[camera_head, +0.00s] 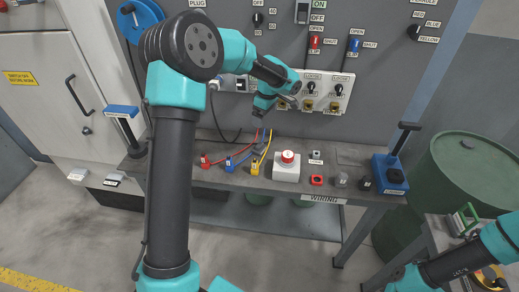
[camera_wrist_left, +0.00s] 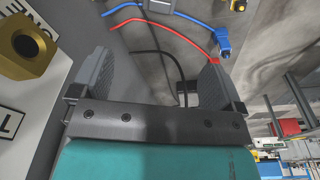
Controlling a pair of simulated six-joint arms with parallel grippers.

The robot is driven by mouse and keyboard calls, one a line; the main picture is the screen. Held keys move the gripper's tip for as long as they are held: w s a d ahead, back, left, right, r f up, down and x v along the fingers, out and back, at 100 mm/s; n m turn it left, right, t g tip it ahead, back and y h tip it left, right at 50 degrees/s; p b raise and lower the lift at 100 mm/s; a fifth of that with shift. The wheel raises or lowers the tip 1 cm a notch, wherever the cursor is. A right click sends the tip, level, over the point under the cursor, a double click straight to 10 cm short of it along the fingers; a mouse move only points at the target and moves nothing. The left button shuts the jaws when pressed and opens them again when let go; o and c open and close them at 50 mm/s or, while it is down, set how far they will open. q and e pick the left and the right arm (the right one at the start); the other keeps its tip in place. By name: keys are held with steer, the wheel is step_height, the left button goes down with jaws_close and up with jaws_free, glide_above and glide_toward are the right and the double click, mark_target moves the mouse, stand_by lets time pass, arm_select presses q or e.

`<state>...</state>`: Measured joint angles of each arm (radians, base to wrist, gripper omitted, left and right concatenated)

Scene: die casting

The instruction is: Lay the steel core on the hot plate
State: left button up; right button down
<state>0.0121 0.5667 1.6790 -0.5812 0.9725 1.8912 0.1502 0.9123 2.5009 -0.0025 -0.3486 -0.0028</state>
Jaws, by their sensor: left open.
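My left arm reaches up and over the workbench in the head view. Its gripper (camera_head: 289,102) is at the wall panel, beside the brass-coloured knobs, and is small and partly hidden there. In the left wrist view the left gripper (camera_wrist_left: 155,80) is open, with its two ribbed grey fingers wide apart and nothing held between them. Cables lie beyond the fingers. I cannot make out a steel core or a hot plate in either view. Part of my right arm shows at the lower right of the head view, but I do not see its gripper.
A brass knob (camera_wrist_left: 28,50) is close beside the left finger. The bench (camera_head: 225,175) holds red, blue and yellow cable ends, a red-topped button box (camera_head: 287,170) and a blue device (camera_head: 388,180).

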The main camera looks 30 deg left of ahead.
mark_target(260, 145)
arm_select(q)
steer(key=f, duration=0.4)
steer(key=a+f, duration=0.1)
steer(key=f, duration=0.7)
steer(key=shift+a, duration=0.25)
steer(key=shift+f, duration=0.1)
steer(key=shift+w+a+f, duration=0.1)
steer(key=shift+a+f, duration=0.05)
steer(key=shift+f, duration=1.15)
steer(key=shift+a+f, duration=0.15)
steer(key=shift+f, duration=1.1)
steer(key=c, duration=1.4)
steer(key=shift+r, duration=0.15)
